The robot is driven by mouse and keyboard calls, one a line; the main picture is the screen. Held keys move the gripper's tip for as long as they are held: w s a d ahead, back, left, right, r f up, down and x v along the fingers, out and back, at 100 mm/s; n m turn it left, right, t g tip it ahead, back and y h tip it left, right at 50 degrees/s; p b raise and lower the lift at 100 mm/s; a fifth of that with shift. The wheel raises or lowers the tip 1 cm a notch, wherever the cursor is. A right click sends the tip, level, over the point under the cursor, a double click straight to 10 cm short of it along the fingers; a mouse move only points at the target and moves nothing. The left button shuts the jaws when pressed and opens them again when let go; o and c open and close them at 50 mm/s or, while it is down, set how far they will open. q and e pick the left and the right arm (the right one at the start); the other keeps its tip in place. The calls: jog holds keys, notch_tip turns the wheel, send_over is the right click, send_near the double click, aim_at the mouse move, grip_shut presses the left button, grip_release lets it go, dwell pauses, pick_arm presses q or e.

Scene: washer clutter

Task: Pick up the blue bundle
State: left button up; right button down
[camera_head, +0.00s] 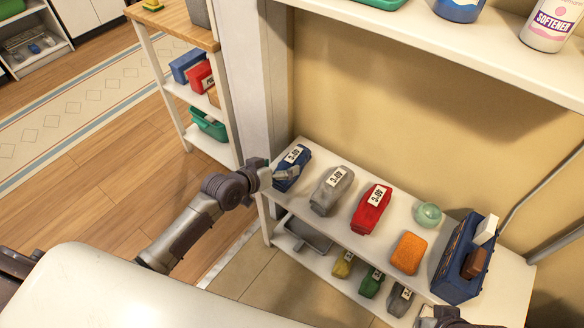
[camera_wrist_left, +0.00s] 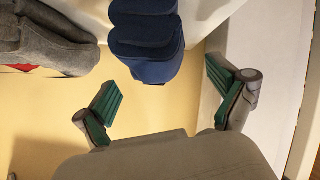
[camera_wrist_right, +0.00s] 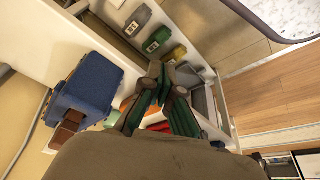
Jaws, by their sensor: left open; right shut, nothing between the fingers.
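The blue bundle (camera_head: 293,165), with a white label, sits at the left end of the white rack's top shelf. My left gripper (camera_head: 282,174) is at its near left side in the head view. In the left wrist view, the blue bundle (camera_wrist_left: 146,42) appears just ahead of the open left fingers (camera_wrist_left: 168,92), roughly in line with the gap. Nothing is held, and I cannot tell whether a finger touches it. My right gripper (camera_head: 442,318) is at the bottom right of the head view. Its fingers (camera_wrist_right: 163,78) are closed together and empty in the right wrist view.
Beside the bundle stand a grey bundle (camera_head: 331,190), a red bundle (camera_head: 370,209), an orange block (camera_head: 409,253), a pale green ball (camera_head: 428,214) and a blue caddy (camera_head: 455,285). The lower shelf holds smaller bundles and a grey tray (camera_head: 308,235). A shelf (camera_head: 470,42) overhangs above.

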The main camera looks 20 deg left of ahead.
pick_arm(q)
jog(key=b+x, duration=0.1)
jog(key=x, duration=0.2)
jog(key=shift+d+f+b, duration=0.2)
jog(key=shift+f+b, duration=0.2)
jog(key=shift+x, duration=0.95)
jog(key=shift+r, duration=0.1)
pick_arm(e)
jog(key=w+t, duration=0.1)
jog(key=w+a, duration=0.1)
jog(key=w, duration=0.1)
jog(key=w+t, duration=0.1)
jog(key=shift+w+a+f+t+y, duration=0.1)
jog(key=shift+w+a+t+y, duration=0.2)
jog(key=shift+w, duration=0.1)
pick_arm(q)
jog(key=c, duration=1.3)
pick_arm(e)
jog(key=shift+d, duration=0.1)
